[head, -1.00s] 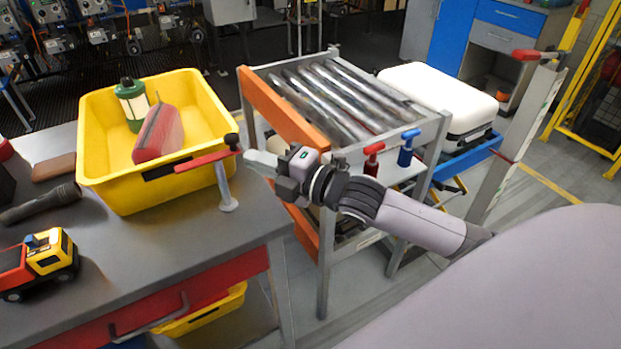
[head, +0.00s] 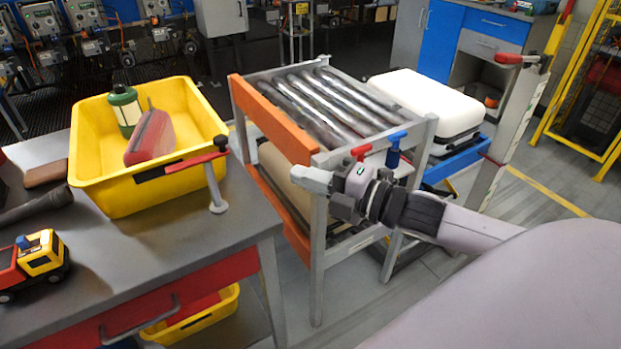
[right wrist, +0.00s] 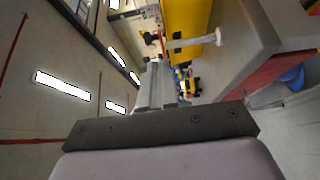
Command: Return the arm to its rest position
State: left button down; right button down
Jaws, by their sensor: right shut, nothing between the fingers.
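My right gripper (head: 303,178) is shut and empty in the head view. It is in front of the roller conveyor's near end, right of the workbench and clear of the yellow tray (head: 110,196). In the right wrist view its fingers (right wrist: 155,88) lie together with nothing held. My right arm (head: 470,228) comes in from the lower right. The yellow tray stands on the workbench (head: 150,245) and holds a green-and-white lantern (head: 125,108) and a dark red object (head: 150,138). My left gripper is in neither view.
The roller conveyor (head: 275,118) with an orange side rail is just behind my right gripper. A red-handled clamp (head: 214,182) stands at the bench's right edge. A white case (head: 425,100) sits on a blue-framed stand behind the arm. A toy truck (head: 35,262) is at left.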

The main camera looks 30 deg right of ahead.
jog(key=shift+s+d, duration=0.2)
jog(key=shift+s, duration=0.05)
jog(key=s+a+f+m+g+h, duration=0.1)
jog(key=s+a+f+m+h, duration=0.1)
jog(key=s+f+m, duration=0.3)
jog(key=s+a+f+m+g+h, duration=0.2)
jog(key=s+f+m, duration=0.3)
jog(key=f+m, duration=0.4)
jog(key=s+a+f+m+g+h+p, duration=0.1)
jog(key=s+f+m, duration=0.4)
jog(key=f, duration=0.8)
jog(key=shift+a+m+g+h, duration=0.45)
jog(key=shift+m+g+h, duration=0.3)
jog(key=shift+m, duration=0.45)
